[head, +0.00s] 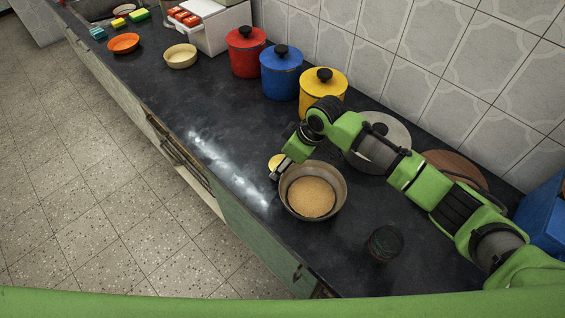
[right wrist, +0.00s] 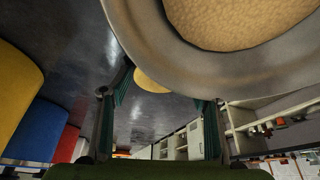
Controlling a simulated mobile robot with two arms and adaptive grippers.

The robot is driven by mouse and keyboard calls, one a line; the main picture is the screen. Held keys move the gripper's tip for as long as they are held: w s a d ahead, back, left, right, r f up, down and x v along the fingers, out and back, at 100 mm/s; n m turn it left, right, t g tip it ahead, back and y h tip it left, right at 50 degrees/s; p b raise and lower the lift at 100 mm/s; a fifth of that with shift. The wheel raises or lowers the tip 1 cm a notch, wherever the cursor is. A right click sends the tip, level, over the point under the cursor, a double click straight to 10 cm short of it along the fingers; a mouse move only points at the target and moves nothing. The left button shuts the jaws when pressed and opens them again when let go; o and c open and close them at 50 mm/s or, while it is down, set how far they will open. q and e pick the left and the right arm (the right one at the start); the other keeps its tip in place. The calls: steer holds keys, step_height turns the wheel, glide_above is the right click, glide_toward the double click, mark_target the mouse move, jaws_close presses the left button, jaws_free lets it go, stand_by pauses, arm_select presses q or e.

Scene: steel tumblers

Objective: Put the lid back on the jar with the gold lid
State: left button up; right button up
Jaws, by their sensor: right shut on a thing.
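The gold lid (head: 277,161) is at the fingertips of my right gripper (head: 279,174), just left of a metal bowl. In the right wrist view the lid (right wrist: 152,82) shows between the fingers, partly hidden by the bowl's rim. My right gripper is shut on it, low over the counter. A small dark jar (head: 385,243) with a reddish side stands at the front right, under my right arm's reach; no gold lid is on it. My left gripper is not in view.
The bowl (head: 338,203) of tan grains stands between the gripper and the jar. Behind are a steel lid (head: 382,143), a round brown board (head: 453,168), and yellow (head: 322,95), blue (head: 281,77) and red (head: 246,55) canisters. The counter left of the gripper is clear.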

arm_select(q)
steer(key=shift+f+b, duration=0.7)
arm_select(e)
step_height(320, 180, up, 10)
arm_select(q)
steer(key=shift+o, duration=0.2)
